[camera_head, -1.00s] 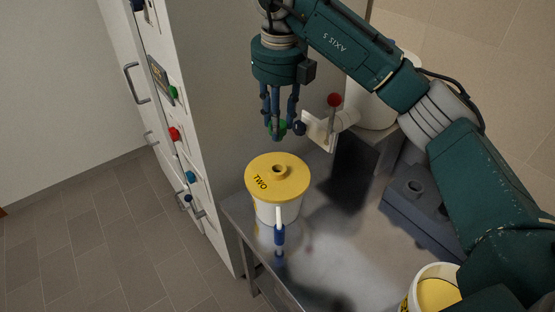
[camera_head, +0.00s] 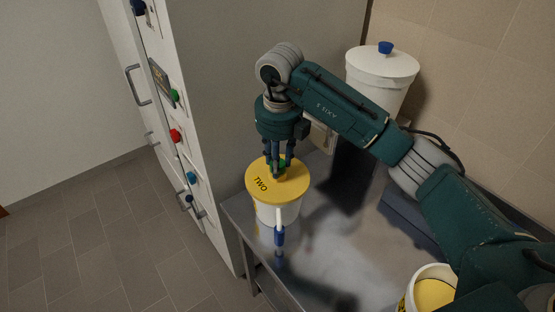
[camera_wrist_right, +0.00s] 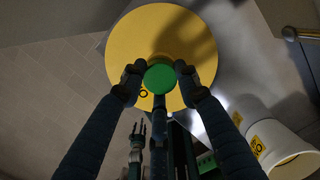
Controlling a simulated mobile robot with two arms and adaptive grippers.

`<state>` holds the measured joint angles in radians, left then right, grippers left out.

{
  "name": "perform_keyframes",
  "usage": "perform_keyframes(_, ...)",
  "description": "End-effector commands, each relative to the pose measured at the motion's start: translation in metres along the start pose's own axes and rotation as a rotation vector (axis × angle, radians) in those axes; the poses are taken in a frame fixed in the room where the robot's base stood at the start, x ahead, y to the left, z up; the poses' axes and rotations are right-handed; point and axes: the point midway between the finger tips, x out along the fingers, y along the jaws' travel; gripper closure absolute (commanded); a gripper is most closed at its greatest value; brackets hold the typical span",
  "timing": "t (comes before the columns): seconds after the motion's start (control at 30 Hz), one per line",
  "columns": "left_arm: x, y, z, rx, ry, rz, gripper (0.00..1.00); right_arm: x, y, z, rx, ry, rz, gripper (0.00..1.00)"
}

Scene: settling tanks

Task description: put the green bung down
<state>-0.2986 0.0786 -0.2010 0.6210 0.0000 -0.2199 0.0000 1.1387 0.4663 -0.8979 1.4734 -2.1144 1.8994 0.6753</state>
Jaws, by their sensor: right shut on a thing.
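The green bung (camera_head: 283,163) is held between the fingers of my right gripper (camera_head: 279,169). In the right wrist view its round green top (camera_wrist_right: 159,77) sits between the fingertips. It is at the raised collar in the middle of the yellow lid (camera_head: 261,191) marked TWO. I cannot tell whether it is in the collar's hole or just above it. The lid is on a white tub (camera_head: 268,214) near the bench's left edge.
A white lidded vessel (camera_head: 382,75) with a blue bung (camera_head: 386,47) stands behind. Another tub with yellow contents (camera_head: 435,292) is at the front right. A tall cabinet (camera_head: 215,110) stands close on the left.

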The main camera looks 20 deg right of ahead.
Motion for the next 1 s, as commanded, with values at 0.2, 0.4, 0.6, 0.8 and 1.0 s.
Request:
perform_keyframes(0.2,0.003,0.000,0.002,0.000,-0.002,0.000,0.48,0.003,0.000,0.000,0.000,0.000,0.000,0.57)
perform_keyframes(0.4,0.003,0.000,0.002,0.000,-0.003,0.000,0.48,0.003,0.000,0.000,0.000,0.000,0.000,0.49)
perform_keyframes(0.6,-0.003,0.000,0.002,0.000,-0.003,0.000,0.48,-0.003,0.000,0.000,0.000,0.000,0.001,0.49)
perform_keyframes(0.8,0.009,0.000,0.004,0.000,-0.004,0.000,0.48,-0.031,0.000,0.002,0.001,-0.006,0.001,0.49)
perform_keyframes(1.0,0.012,0.000,0.004,-0.001,-0.004,0.000,0.48,-0.079,-0.001,0.002,0.001,-0.007,-0.003,0.49)
